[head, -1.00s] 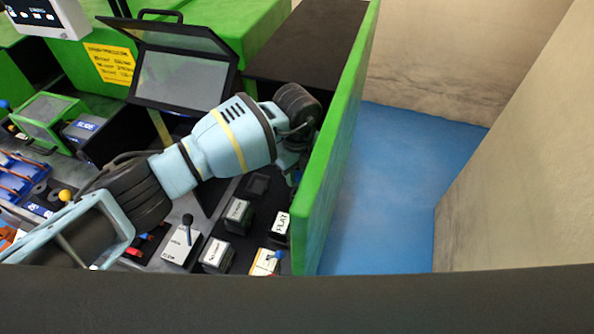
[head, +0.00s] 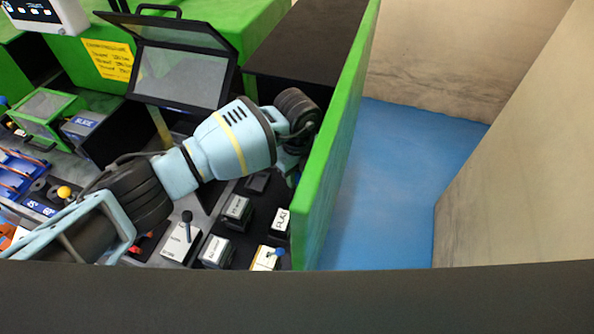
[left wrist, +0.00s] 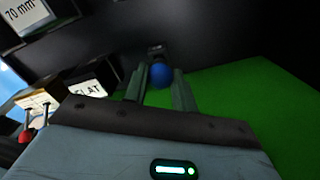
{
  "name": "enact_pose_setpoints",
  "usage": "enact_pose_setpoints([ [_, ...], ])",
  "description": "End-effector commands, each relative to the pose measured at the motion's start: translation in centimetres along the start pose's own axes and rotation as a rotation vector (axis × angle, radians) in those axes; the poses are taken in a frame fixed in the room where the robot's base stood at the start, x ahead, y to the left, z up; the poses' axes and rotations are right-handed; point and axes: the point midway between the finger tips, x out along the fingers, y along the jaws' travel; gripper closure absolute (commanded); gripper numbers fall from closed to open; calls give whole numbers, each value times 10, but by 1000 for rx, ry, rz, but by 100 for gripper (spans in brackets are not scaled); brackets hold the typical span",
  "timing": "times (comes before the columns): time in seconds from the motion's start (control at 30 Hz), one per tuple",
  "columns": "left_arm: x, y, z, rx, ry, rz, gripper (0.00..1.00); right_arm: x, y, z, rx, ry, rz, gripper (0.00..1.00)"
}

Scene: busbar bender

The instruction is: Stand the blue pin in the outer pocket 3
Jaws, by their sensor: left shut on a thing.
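The blue pin shows only as its round blue head (left wrist: 161,74) in the left wrist view, between the two fingertips. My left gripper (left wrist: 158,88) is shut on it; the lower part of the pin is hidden. In the head view my left gripper (head: 292,170) is mostly hidden behind its own wrist, close beside the green side wall. A dark block with a small recess lies just behind the blue head in the wrist view. I cannot tell which pocket is outer pocket 3. My right gripper is not in view.
The green side wall (head: 335,150) stands right next to the gripper. The block marked FLAT (head: 282,222), dark labelled blocks (head: 237,210) and a blue-topped pin (head: 280,252) stand nearby. A tilted screen (head: 180,78) is behind the arm. Blue floor (head: 390,190) lies beyond the wall.

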Motion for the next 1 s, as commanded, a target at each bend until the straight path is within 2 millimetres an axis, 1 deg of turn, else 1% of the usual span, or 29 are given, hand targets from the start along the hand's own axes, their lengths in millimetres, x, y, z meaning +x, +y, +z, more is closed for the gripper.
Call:
enact_pose_setpoints([
  [0.73,16,0,0,1,1,1,100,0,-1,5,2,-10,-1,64],
  [0.77,17,0,0,1,1,0,72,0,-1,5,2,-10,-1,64],
  [0.93,16,0,0,1,0,0,50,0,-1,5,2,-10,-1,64],
  [1.0,16,0,0,1,0,0,48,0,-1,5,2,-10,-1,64],
])
